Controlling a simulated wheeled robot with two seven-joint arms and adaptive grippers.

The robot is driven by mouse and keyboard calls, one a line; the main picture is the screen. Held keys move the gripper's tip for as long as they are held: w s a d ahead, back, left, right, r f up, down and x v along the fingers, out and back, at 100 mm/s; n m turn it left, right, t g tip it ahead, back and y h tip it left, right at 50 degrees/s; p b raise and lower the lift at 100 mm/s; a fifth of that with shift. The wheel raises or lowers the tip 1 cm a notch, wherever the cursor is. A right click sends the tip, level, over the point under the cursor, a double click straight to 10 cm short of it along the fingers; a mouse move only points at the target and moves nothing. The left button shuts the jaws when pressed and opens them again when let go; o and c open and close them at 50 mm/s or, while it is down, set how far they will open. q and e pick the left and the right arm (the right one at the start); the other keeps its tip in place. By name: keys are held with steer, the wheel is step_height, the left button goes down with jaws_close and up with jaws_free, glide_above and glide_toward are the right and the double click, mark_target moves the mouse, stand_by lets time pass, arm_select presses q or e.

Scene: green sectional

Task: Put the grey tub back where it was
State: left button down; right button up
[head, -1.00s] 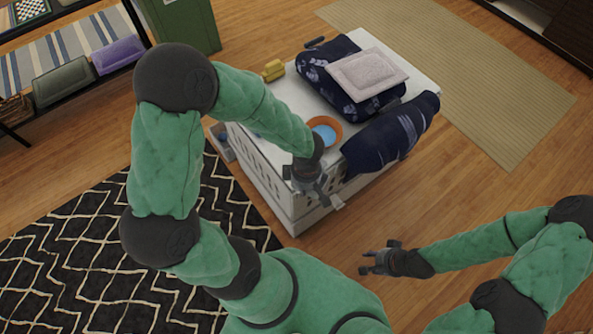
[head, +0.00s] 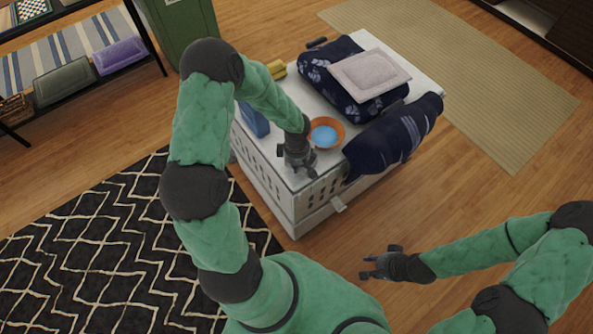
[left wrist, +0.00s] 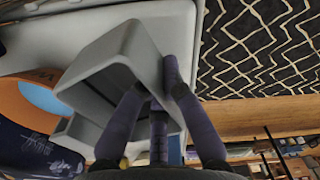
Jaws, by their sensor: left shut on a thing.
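The grey tub (left wrist: 95,85) shows in the left wrist view as an open, hollow box between my left gripper's fingers. My left gripper (left wrist: 160,100) is shut on its wall. In the head view the left gripper (head: 300,168) is over the near left part of the white table (head: 325,165), left of an orange bowl. The tub is not clear in that view, hidden by the gripper and arm. I cannot tell whether it touches the tabletop. My right gripper (head: 372,266) is open and empty, over the floor right of the table.
The orange bowl (head: 339,129) with a blue inside stands close to the left gripper. Navy patterned cushions (head: 395,135) fill the table's right side. A blue box (head: 254,120) and a yellow thing (head: 276,69) are along the left and back. A black rug (head: 110,245) lies left.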

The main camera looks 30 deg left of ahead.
arm_select(q)
step_height(320, 180, down, 4)
steer(key=shift+w+a+r+b, duration=0.1)
steer(key=shift+r+b, duration=0.15)
steer(key=shift+b, duration=0.4)
steer(key=shift+r, duration=0.1)
steer(key=shift+f, duration=0.2)
steer(key=c, duration=1.4)
jaws_free()
steer(key=shift+r, duration=0.1)
